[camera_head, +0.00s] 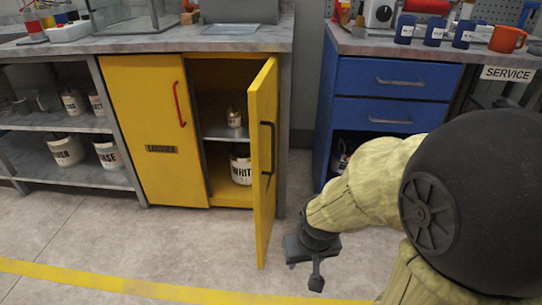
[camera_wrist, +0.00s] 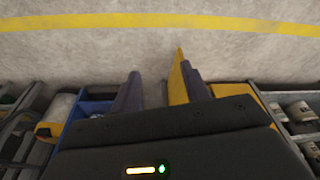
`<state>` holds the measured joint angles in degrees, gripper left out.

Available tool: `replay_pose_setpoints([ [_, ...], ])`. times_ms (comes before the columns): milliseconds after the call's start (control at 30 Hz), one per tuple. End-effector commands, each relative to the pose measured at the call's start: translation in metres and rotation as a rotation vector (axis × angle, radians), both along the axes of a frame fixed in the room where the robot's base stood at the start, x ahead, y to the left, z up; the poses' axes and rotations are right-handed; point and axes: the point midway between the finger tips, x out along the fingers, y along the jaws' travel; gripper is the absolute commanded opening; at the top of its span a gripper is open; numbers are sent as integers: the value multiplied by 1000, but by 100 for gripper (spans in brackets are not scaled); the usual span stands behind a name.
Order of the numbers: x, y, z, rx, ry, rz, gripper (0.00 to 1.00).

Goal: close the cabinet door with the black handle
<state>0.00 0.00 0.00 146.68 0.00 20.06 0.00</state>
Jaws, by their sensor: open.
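The yellow cabinet door with the black handle (camera_head: 262,165) stands wide open, swung out toward me from the cabinet's right side. Its black handle (camera_head: 268,148) is on the face turned to the right. My gripper (camera_head: 304,268) is low over the floor, to the right of the door's free edge, with its fingers apart and nothing held. In the wrist view the fingers (camera_wrist: 163,88) frame a gap, and the door's yellow edge (camera_wrist: 177,82) shows beside the right finger. I cannot tell whether they touch.
The other yellow door, with a red handle (camera_head: 180,104), is shut. Inside the open side are a white can (camera_head: 241,168) and a smaller can (camera_head: 234,117). A blue drawer unit (camera_head: 392,92) stands to the right. The floor around the door is clear, crossed by a yellow line (camera_head: 130,287).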

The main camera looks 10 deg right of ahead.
Motion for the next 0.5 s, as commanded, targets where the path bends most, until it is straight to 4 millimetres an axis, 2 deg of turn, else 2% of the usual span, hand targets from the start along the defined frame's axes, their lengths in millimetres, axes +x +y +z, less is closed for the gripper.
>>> replay_pose_setpoints([
  [33, 0, 0, 8, 0, 0, 0, 36],
  [200, 0, 0, 42, 0, 0, 0, 3],
  [233, 0, 0, 50, 0, 0, 0, 0],
  [400, 0, 0, 92, 0, 0, 0, 0],
  [500, 0, 0, 108, 0, 0, 0, 0],
])
